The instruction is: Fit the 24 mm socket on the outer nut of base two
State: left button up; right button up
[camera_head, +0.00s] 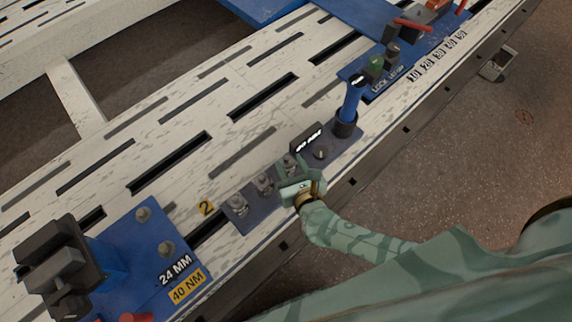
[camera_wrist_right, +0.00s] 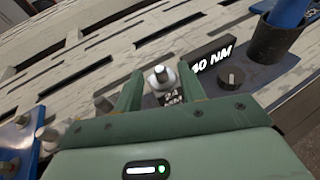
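A dark rack (camera_head: 232,228) at the bench's front edge holds several metal sockets, including one at its left end (camera_head: 238,204) and a middle one (camera_head: 264,183). My right gripper (camera_head: 290,178) is over the rack's right-hand socket. In the right wrist view its two fingers stand open either side of that socket (camera_wrist_right: 160,77), with a partly hidden label below reading 24 MM (camera_wrist_right: 172,99). A blue base (camera_head: 128,245), with a yellow "2" tag (camera_head: 206,207) nearby, carries two nuts, one farther back (camera_head: 143,214) and one nearer the front edge (camera_head: 167,249). My left gripper is out of view.
A 40 NM sign (camera_wrist_right: 212,60) and a knob (camera_wrist_right: 235,77) stand right of the socket. A blue-handled tool (camera_head: 351,98) stands in a black cup (camera_head: 345,128). A dark clamp block (camera_head: 55,255) rises on the blue base. Another blue plate lies at the back right.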

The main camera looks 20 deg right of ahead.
aim_at(288, 160)
jog(key=x, duration=0.3)
jog(key=shift+f+b, duration=0.15)
jog(key=shift+b, duration=0.2)
grip_shut()
